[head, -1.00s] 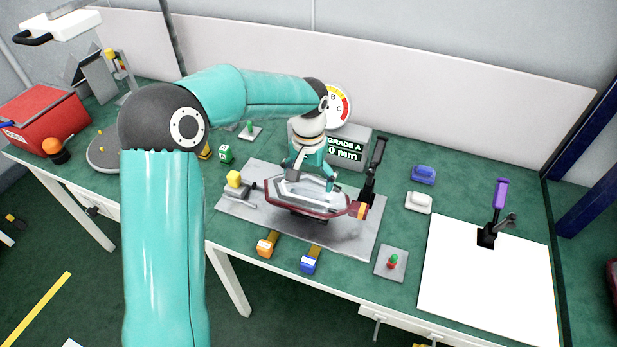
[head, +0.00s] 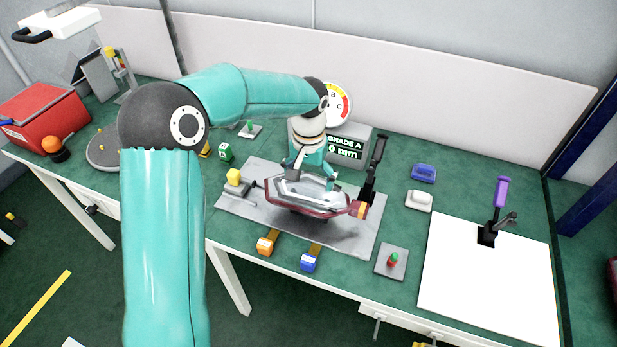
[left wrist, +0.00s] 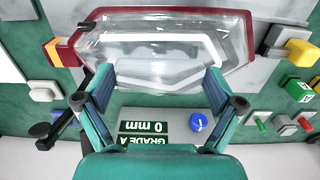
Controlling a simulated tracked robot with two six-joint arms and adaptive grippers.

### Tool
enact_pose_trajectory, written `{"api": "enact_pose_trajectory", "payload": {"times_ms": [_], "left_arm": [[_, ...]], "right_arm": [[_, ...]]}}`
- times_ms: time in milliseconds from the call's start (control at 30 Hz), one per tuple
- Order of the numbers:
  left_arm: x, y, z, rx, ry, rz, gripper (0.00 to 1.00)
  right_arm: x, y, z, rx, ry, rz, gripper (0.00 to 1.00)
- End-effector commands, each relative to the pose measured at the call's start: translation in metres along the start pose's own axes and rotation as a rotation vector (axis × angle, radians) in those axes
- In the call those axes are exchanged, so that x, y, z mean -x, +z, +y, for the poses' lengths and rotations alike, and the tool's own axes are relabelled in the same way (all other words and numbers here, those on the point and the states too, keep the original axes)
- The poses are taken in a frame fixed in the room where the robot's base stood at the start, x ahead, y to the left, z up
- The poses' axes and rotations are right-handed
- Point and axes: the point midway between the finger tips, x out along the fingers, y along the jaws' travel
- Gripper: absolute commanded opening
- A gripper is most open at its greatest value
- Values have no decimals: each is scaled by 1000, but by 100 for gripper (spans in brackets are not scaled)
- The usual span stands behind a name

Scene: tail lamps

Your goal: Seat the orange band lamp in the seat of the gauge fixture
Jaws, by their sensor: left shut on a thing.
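My left gripper (head: 311,180) is shut on a lamp (head: 308,193) with a clear faceted lens and a dark red rim. The lamp is held lens up above the grey plate of the gauge fixture (head: 357,243), with its shadow on the plate. In the left wrist view the gripper's fingers (left wrist: 160,85) press near the lamp's edge (left wrist: 165,48). An orange and red block (head: 358,210) shows at the lamp's right end; I cannot tell whether it belongs to lamp or fixture. The seat is hidden under the lamp. My right gripper is not in view.
A black upright clamp (head: 375,165) stands close to the lamp's right end. A yellow-topped block (head: 234,176) is at the plate's left. A grey gauge box (head: 348,143) stands behind. A white sheet (head: 485,285) lies right.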

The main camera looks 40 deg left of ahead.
Motion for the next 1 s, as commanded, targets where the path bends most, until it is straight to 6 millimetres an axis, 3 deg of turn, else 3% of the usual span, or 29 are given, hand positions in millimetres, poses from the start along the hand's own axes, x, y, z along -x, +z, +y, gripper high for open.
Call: {"api": "enact_pose_trajectory", "payload": {"times_ms": [600, 633, 667, 1000], "left_arm": [[-23, 0, -1, 1, 0, 0, 24], [-22, 0, -1, 1, 0, 1, 96], [-21, 0, -1, 1, 0, 1, 100], [-21, 0, -1, 1, 0, -1, 100]], "right_arm": [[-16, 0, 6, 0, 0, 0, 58], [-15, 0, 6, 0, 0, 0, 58], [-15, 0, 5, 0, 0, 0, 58], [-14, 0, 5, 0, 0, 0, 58]]}}
